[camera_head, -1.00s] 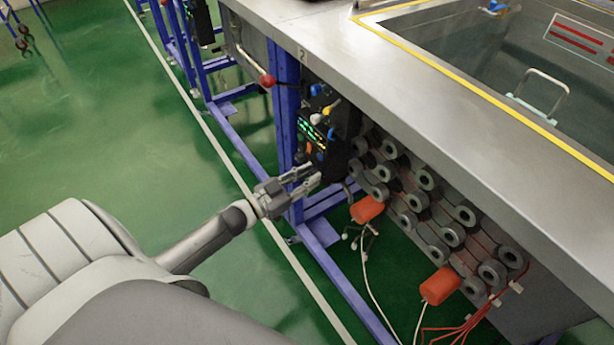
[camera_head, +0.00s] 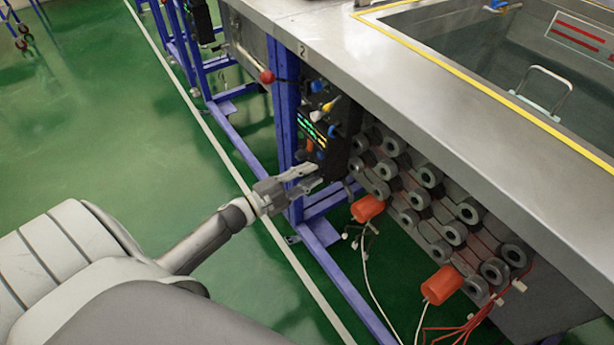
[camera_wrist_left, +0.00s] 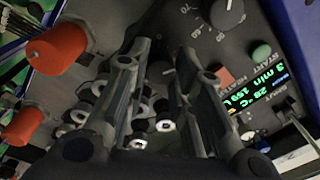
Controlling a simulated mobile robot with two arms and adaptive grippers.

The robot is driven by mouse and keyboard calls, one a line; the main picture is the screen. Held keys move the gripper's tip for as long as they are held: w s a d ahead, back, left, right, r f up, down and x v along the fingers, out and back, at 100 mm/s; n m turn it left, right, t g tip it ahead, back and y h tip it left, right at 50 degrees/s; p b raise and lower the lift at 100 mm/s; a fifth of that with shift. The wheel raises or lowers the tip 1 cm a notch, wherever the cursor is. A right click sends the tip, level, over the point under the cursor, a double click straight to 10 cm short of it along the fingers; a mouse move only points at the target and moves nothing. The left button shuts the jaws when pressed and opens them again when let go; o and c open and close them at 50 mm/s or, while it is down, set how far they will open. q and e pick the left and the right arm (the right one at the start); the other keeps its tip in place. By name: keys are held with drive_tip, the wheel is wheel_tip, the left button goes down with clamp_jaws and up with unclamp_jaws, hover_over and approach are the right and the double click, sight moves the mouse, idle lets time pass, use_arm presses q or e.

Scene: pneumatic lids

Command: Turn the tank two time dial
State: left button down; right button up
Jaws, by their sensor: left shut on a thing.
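The tank two control panel (camera_head: 318,135) is a dark box with a lit green display, under the bench edge marked 2. My left gripper (camera_head: 312,178) is at the panel's lower part in the head view. In the left wrist view, the gripper (camera_wrist_left: 163,52) has its two fingers apart against the panel face, shut on a dial that they largely hide; I take it to be the time dial. Another black dial (camera_wrist_left: 228,14) with a number scale is clear of the fingers. The display (camera_wrist_left: 238,98) shows 3 min and 28 °C. My right gripper is not in view.
Orange-red cylinders (camera_head: 367,208) and rows of grey round fittings (camera_head: 430,175) are right of the panel. Blue frame legs (camera_head: 287,110) stand close to the gripper. The metal bench top (camera_head: 350,60) overhangs the panel. The green floor (camera_head: 120,110) at left is free.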

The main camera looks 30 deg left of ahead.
use_arm(q)
drive_tip(key=shift+f+m, duration=0.1)
drive_tip(key=shift+m, duration=0.9)
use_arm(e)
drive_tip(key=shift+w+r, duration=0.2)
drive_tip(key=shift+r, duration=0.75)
use_arm(q)
drive_tip(key=c, duration=1.2)
unclamp_jaws()
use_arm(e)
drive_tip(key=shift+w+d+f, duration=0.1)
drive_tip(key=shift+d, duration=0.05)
use_arm(q)
drive_tip(key=v, duration=1.2)
